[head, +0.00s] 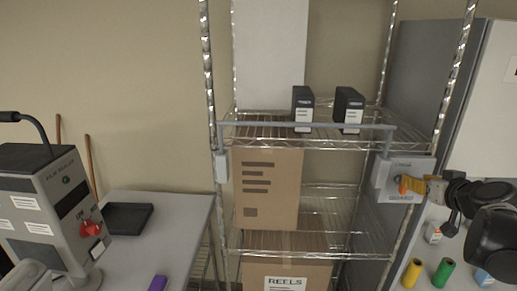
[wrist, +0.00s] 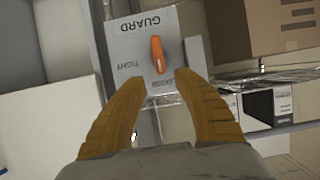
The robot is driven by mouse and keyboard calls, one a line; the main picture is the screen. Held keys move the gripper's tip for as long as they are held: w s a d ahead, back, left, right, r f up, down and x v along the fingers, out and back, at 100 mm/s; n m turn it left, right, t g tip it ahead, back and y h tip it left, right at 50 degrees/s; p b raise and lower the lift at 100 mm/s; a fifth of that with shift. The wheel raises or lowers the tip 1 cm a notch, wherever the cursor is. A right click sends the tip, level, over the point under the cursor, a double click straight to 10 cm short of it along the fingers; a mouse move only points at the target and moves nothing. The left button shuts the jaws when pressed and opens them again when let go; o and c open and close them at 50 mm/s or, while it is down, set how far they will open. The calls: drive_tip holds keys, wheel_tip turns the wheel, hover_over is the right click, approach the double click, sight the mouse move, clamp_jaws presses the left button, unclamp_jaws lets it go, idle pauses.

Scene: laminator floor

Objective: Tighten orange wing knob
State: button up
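The orange wing knob (wrist: 157,54) sits on a grey plate (wrist: 130,45) marked GUARD in the wrist view. Its wing stands nearly upright in that picture. My gripper (wrist: 162,80) is open, with one yellow finger on each side below the knob and nothing between them. In the head view the knob (head: 411,184) shows on the grey guard box (head: 402,167) at the right shelf post. My gripper (head: 434,187) comes from the right, its fingers close to the knob and partly overlapping it there. I cannot tell whether they touch.
A grey bar (head: 310,125) crosses the front of the wire shelf (head: 290,241). Two black boxes (head: 302,108) stand on the upper shelf, cartons (head: 268,190) below. A grey cabinet (head: 433,80) stands behind on the right. A machine with a red knob (head: 91,228) is at left.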

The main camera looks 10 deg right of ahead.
drive_tip(key=x, duration=0.5)
drive_tip(key=shift+w, duration=0.25)
clamp_jaws()
